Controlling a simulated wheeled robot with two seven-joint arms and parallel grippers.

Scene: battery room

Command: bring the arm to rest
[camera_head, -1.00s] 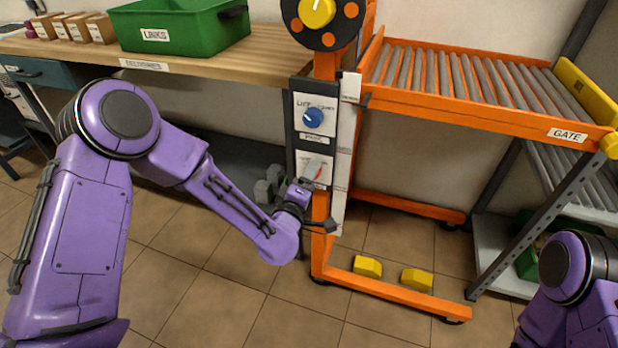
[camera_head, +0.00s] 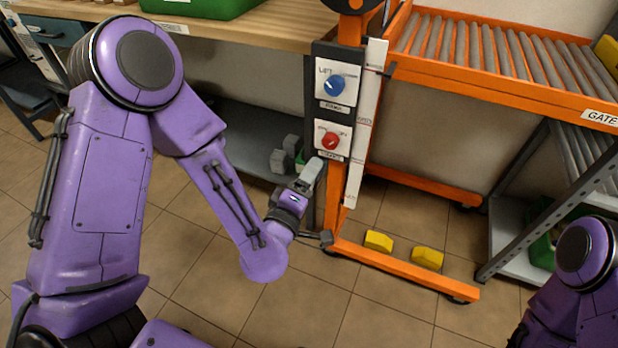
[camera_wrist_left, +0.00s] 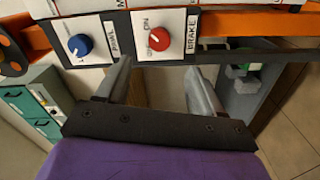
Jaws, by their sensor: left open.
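My left arm comes in from the left in the head view, and its gripper (camera_head: 318,205) is low in front of the orange lift post. In the left wrist view the two grey fingers (camera_wrist_left: 160,85) stand apart with nothing between them. The red knob (camera_head: 330,139) on the brake plate and the blue knob (camera_head: 334,86) above it are on the dark panel, apart from the gripper. The wrist view shows the red knob (camera_wrist_left: 159,39) and the blue knob (camera_wrist_left: 79,45) beyond the fingers. Part of my right arm (camera_head: 580,280) shows at lower right; its gripper is out of view.
An orange roller conveyor (camera_head: 480,75) labelled GATE stands at right. A wooden bench (camera_head: 270,35) with a green bin (camera_head: 205,8) is behind my left arm. Two yellow blocks (camera_head: 378,240) (camera_head: 427,258) are near the orange floor rail (camera_head: 400,272). The tiled floor in front is clear.

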